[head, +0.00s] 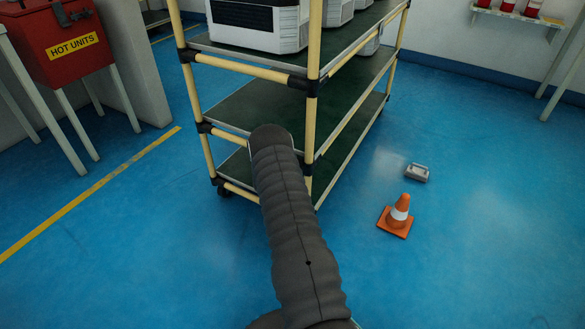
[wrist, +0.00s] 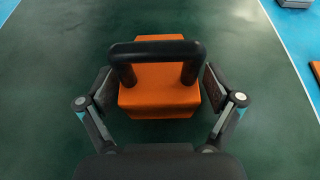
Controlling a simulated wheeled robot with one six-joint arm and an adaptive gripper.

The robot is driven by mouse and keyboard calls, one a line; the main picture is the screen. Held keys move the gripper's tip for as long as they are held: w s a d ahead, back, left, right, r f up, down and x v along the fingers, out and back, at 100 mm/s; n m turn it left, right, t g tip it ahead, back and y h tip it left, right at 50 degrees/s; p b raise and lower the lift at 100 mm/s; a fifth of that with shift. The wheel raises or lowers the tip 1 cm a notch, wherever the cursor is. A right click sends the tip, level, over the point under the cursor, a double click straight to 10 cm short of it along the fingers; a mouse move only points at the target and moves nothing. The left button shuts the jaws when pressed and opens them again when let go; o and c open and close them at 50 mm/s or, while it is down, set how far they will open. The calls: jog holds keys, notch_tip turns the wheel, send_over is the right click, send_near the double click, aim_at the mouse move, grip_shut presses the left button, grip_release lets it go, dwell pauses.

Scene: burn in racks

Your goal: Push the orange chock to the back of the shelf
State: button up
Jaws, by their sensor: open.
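The orange chock (wrist: 160,97) lies on the dark green shelf (wrist: 60,50) in the wrist view, with a black handle (wrist: 156,48) arching over it. My gripper (wrist: 159,88) is open, with one finger on each side of the chock. I cannot tell whether the fingers touch it. In the head view the chock and my gripper are hidden behind my arm, which reaches into the rack (head: 312,120). The middle shelf (head: 345,98) shows bare green there.
White and black units (head: 259,24) stand on the rack's top shelf. Yellow posts stand at the rack's corners. A traffic cone (head: 398,216) and a small grey item (head: 416,173) are on the blue floor to the right. A red "HOT UNITS" box (head: 70,40) is at the left.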

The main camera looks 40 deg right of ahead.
jog(key=c, duration=1.5)
jog(key=shift+w, duration=0.15)
